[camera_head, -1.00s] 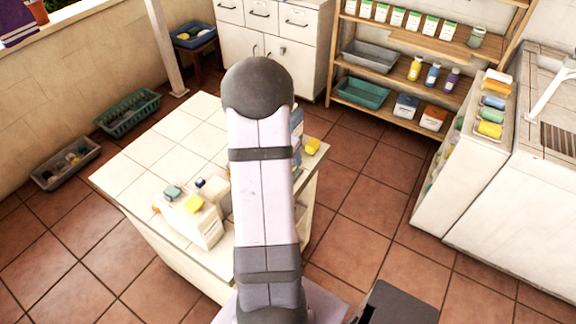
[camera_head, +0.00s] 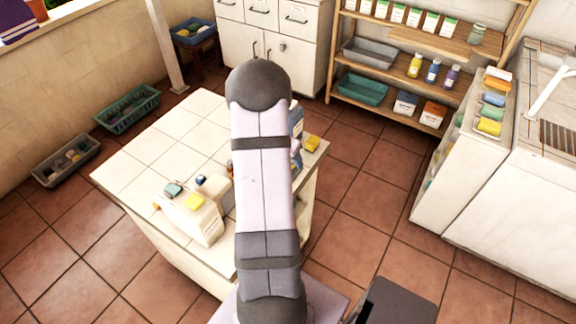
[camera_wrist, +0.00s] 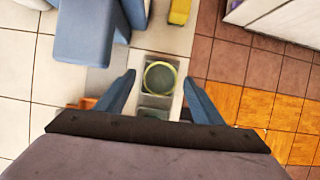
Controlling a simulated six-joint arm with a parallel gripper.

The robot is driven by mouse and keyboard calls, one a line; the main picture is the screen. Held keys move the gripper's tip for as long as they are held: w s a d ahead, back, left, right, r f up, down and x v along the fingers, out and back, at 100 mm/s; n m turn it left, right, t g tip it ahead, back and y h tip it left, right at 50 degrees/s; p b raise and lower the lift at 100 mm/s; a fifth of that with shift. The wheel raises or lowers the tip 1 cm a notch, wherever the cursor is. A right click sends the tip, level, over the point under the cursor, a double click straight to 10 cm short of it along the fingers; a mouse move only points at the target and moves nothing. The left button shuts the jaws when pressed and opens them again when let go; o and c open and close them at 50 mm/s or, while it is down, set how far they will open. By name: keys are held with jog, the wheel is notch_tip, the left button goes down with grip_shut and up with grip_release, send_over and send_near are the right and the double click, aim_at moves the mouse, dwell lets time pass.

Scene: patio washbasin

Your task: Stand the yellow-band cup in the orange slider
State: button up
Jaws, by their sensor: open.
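In the wrist view, a round cup rim with a yellow-green band (camera_wrist: 160,77) shows from above, with a darker inside. It lies between and just beyond the tips of my gripper (camera_wrist: 161,82). The two blue fingers are apart, one on each side, with gaps to the rim. Grey, glassy-looking surfaces show around and below the rim; I cannot tell how they join it. Small orange parts (camera_wrist: 86,103) show beside the left finger, mostly hidden; I cannot tell whether they belong to the orange slider. In the head view my arm hides the gripper and the cup.
A blue block-like thing (camera_wrist: 84,35) stands close to the left finger. A yellow item (camera_wrist: 180,11) lies beyond. The white tiled table (camera_head: 140,160) has free room at its left.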

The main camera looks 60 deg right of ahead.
jog(key=shift+x, duration=1.45)
jog(key=c, duration=1.2)
notch_tip(320, 180, up, 10)
jog(key=w+a+b, duration=0.3)
jog(key=w+a, duration=0.7)
jog(key=w, duration=0.1)
jog(key=shift+d+f+p, duration=0.2)
jog(key=shift+f+p, duration=0.25)
jog(key=shift+f, duration=2.35)
